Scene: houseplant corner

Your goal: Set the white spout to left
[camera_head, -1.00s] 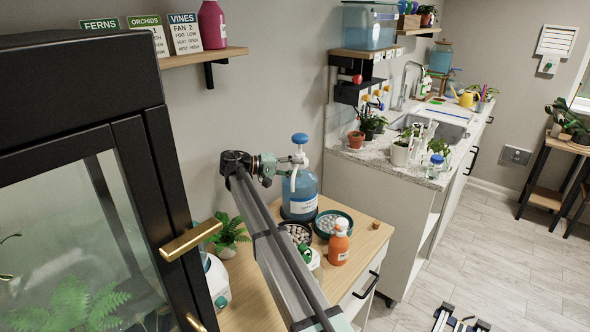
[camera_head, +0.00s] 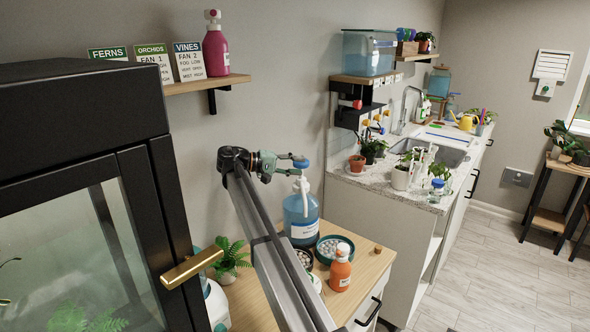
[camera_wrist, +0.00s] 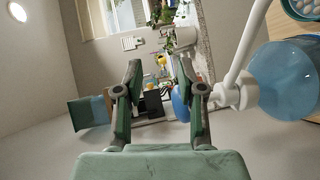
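A blue jug-like bottle (camera_head: 301,218) stands on the wooden counter, with a blue pump knob (camera_head: 301,162) on top. In the wrist view, my gripper's fingers (camera_wrist: 158,76) are apart. The blue knob (camera_wrist: 180,103) shows by the right finger, partly hidden; contact cannot be told. The white spout (camera_wrist: 246,50) and blue bottle (camera_wrist: 285,82) lie to the right there.
An orange bottle (camera_head: 340,270) and a dark tray of pebbles (camera_head: 334,239) stand near the blue bottle. A small fern (camera_head: 231,257) is to the left. A black-framed glass cabinet (camera_head: 75,150) fills the left side. A shelf (camera_head: 205,85) hangs above.

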